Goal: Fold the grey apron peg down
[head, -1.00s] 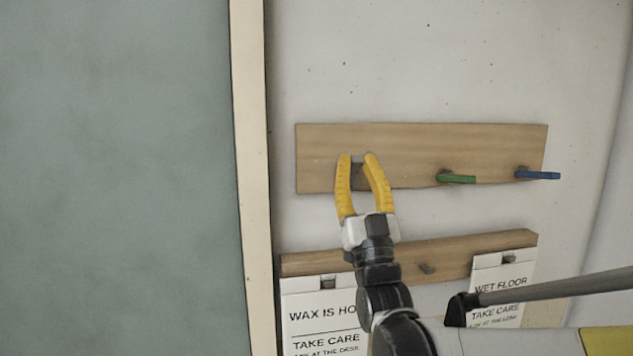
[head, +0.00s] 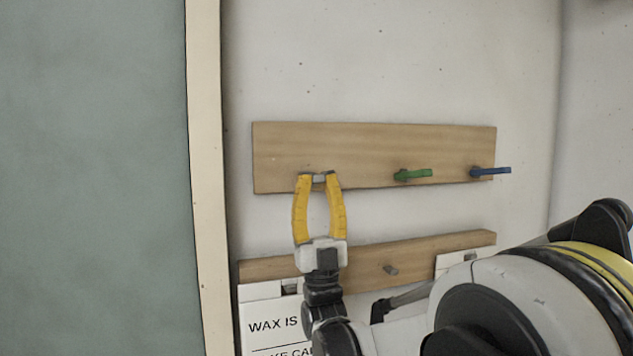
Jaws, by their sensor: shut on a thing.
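The grey apron peg (head: 319,179) is at the left of the upper wooden board on the wall. Only a small grey piece of it shows between the yellow fingertips. My gripper (head: 319,178) reaches up to the board from below, and its two fingers are shut on the grey peg. I cannot tell the peg's exact angle, since the fingers hide much of it. A green peg (head: 414,174) and a blue peg (head: 491,170) stick out from the same board (head: 360,145) to the right.
A cream post (head: 206,150) and a grey-green panel (head: 95,170) stand left. My arm covers the lower right. The wall above the board is clear.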

